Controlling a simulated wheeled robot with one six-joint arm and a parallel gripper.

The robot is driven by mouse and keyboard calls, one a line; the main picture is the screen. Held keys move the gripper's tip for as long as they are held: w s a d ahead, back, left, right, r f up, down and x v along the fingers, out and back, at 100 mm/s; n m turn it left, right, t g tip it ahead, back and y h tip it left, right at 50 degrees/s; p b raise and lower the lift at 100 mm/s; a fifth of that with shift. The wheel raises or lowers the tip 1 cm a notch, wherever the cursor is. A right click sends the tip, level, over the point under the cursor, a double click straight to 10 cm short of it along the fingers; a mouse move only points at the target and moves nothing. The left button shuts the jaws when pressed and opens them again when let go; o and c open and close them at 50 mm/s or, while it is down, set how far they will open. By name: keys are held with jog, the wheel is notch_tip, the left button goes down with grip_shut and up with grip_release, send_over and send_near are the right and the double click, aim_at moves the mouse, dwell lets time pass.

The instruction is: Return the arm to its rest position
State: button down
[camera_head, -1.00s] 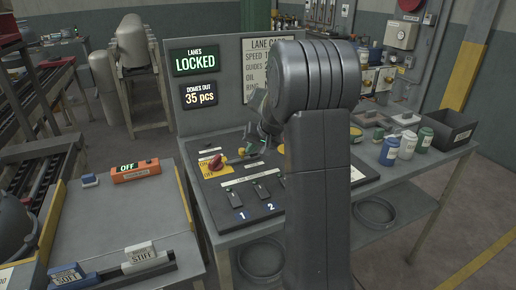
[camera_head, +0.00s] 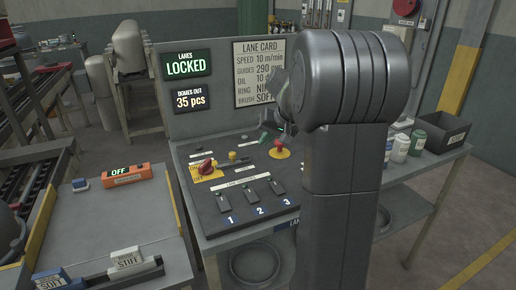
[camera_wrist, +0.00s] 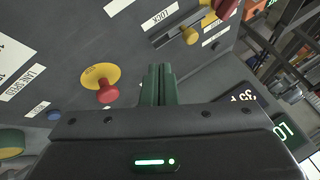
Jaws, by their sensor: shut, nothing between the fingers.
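My arm stands upright in front of the control desk in the head view and hides part of it. My gripper (camera_head: 268,131) is at the left of the arm's top, above the back of the desk panel (camera_head: 235,215). In the wrist view its two green fingers (camera_wrist: 159,84) are together with nothing between them. They point over the dark panel, between a red button on a yellow disc (camera_wrist: 104,85) and a small yellow knob (camera_wrist: 190,36). The fingers appear apart from both.
The panel carries a red rotary switch (camera_head: 206,166), a red button (camera_head: 279,145) and numbered switches. Behind stands a board with a LOCKED display (camera_head: 187,64) and a lane card (camera_head: 262,73). Bottles (camera_head: 400,148) and a dark bin (camera_head: 447,130) are at right. An orange OFF box (camera_head: 127,175) is at left.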

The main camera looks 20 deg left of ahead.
jog(key=shift+v, duration=0.85)
